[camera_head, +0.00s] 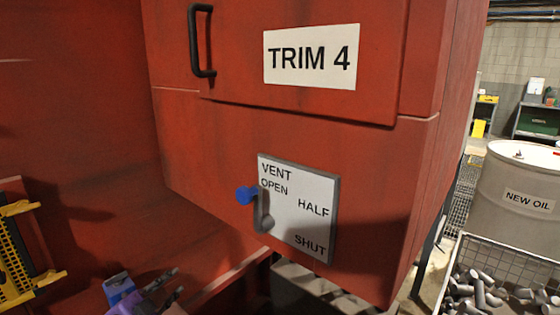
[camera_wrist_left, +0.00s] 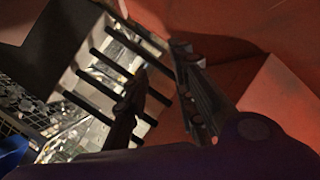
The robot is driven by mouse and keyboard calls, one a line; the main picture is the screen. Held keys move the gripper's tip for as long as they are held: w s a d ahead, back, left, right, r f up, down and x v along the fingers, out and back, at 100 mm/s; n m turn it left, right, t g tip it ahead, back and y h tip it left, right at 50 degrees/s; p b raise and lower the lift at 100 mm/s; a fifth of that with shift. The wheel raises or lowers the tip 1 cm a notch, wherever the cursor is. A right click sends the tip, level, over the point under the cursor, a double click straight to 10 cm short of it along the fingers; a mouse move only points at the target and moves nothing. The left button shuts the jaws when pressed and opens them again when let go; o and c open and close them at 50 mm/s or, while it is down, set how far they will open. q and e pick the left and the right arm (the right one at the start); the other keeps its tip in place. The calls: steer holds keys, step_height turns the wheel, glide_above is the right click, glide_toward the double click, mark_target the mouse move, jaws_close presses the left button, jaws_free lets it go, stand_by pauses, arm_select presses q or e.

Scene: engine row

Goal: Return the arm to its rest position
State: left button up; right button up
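My left gripper (camera_head: 178,281) is low in the head view, left of the red cabinet's lower edge. Its two dark fingers are apart with nothing between them. In the left wrist view the fingers (camera_wrist_left: 158,65) also stand apart and empty, close to red surfaces. The purple and blue wrist part of my left arm (camera_head: 128,297) shows at the bottom edge. The rest of the arm is out of the head view. My right gripper is in neither view.
A red cabinet (camera_head: 225,125) marked TRIM 4 fills the middle. A yellow-and-black rack (camera_head: 18,250) stands left. A NEW OIL drum (camera_head: 515,180) and wire basket (camera_head: 530,256) are right.

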arm_select(q)
steer(key=s+d+f+n+g+y, duration=0.1)
steer(key=s+d+f+n, duration=0.15)
steer(key=s+f, duration=0.5)
steer(key=s+d+f+n+g+y, duration=0.1)
steer(key=s+d+f+n, duration=0.15)
steer(key=s+f, duration=0.45)
steer(key=s+d+f+n+g, duration=0.1)
steer(key=s+f+n, duration=0.1)
steer(key=s+f, duration=0.2)
steer(key=s+d+f+n+g+y, duration=0.1)
steer(key=s+f, duration=0.4)
steer(key=s, duration=0.5)
steer(key=s+d+f+n+g, duration=0.2)
steer(key=s+f+n, duration=0.1)
steer(key=s, duration=0.4)
steer(key=shift+s+f+n+y, duration=0.3)
steer(key=shift+s+f, duration=0.05)
steer(key=shift+f, duration=0.3)
